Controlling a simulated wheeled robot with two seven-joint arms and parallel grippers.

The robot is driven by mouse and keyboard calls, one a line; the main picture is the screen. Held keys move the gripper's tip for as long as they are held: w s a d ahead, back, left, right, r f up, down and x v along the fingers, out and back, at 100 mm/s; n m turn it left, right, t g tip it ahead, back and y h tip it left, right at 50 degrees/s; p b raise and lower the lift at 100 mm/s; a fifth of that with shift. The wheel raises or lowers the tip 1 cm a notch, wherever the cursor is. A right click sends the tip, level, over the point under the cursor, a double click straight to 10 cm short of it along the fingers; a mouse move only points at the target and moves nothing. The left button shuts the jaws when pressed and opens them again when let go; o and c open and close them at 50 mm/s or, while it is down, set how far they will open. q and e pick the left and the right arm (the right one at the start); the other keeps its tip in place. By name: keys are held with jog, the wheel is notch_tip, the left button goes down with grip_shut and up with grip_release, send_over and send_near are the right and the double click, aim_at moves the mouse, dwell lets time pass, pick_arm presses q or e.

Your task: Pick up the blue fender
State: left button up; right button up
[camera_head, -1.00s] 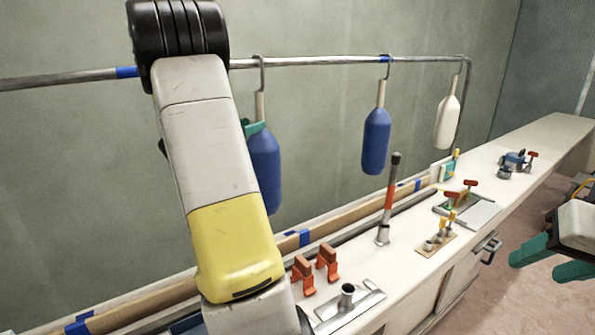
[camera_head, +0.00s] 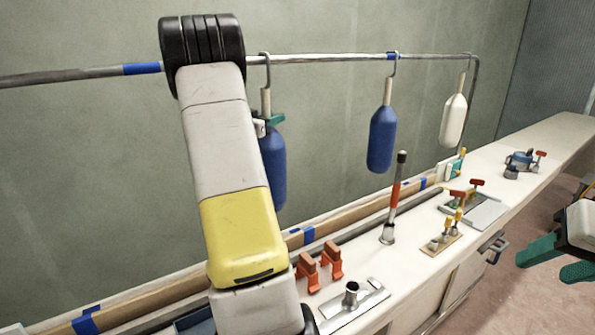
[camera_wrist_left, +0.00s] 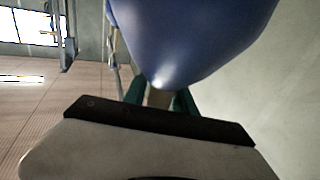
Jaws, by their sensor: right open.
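A blue fender (camera_head: 274,165) hangs by its pale neck from a hook on the rail, partly hidden behind my left arm. My left gripper (camera_head: 274,119) is at the neck, just above the blue body; the arm hides most of it. In the left wrist view the fender (camera_wrist_left: 195,35) fills the top, and its neck shows between the teal fingers of my left gripper (camera_wrist_left: 160,99). Whether they press on it is unclear. A second blue fender (camera_head: 382,140) hangs further right. My right gripper (camera_head: 543,265) is open and empty at the right edge.
A white fender (camera_head: 453,120) hangs at the rail's (camera_head: 325,58) right end. On the bench below stand orange clamps (camera_head: 320,266), a metal rod-holder base (camera_head: 352,300), a red-and-black upright tool (camera_head: 394,200) and several small tools. The wall is close behind the fenders.

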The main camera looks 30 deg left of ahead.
pick_arm(q)
grip_shut()
jog(key=shift+r, duration=0.1)
dwell(1.0)
